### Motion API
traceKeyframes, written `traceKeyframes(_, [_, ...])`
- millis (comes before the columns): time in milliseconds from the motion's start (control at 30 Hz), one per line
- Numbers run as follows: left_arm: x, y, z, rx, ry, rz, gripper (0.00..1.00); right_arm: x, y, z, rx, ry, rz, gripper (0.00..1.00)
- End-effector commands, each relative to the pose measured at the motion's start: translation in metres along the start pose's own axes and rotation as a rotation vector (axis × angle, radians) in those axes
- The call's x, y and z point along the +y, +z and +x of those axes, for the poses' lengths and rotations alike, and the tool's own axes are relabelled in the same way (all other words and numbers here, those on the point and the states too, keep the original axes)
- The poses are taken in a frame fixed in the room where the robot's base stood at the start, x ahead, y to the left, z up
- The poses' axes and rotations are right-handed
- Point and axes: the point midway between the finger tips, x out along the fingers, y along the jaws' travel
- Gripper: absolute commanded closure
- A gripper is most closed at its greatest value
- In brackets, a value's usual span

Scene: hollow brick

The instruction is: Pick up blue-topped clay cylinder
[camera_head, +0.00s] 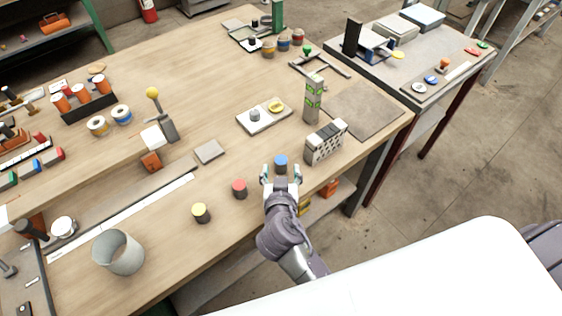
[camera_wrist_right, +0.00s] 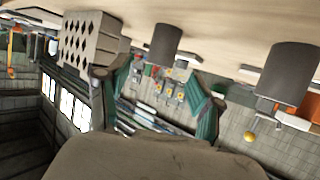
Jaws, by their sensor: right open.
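The blue-topped clay cylinder (camera_head: 281,163) stands upright on the wooden table near its front edge. My right gripper (camera_head: 282,174) is open and empty, with its fingertips to either side of the near side of this cylinder. In the right wrist view the view is tilted over; the dark grey cylinder body (camera_wrist_right: 166,44) appears just beyond and between the spread fingers (camera_wrist_right: 165,85). I cannot tell whether the fingers touch it. My left gripper is not in view.
A hollow brick (camera_head: 326,142) stands close to the right of the gripper; it also shows in the right wrist view (camera_wrist_right: 91,40). A red-topped cylinder (camera_head: 240,189) and a yellow-topped cylinder (camera_head: 201,213) stand to the left. A grey cup (camera_head: 119,253) stands farther left.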

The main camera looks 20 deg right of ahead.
Motion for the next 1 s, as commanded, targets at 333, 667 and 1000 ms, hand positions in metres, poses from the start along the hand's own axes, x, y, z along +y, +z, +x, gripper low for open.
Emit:
traceKeyframes(333, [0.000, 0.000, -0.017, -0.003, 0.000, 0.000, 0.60, 0.000, -0.006, 0.041, 0.001, 0.001, -0.003, 0.34])
traceKeyframes(667, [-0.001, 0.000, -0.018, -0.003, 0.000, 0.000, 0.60, 0.000, -0.003, 0.055, -0.001, -0.001, 0.000, 0.34])
traceKeyframes(1000, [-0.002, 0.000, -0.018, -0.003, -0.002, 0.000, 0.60, 0.000, -0.003, 0.055, -0.001, -0.001, 0.000, 0.82])
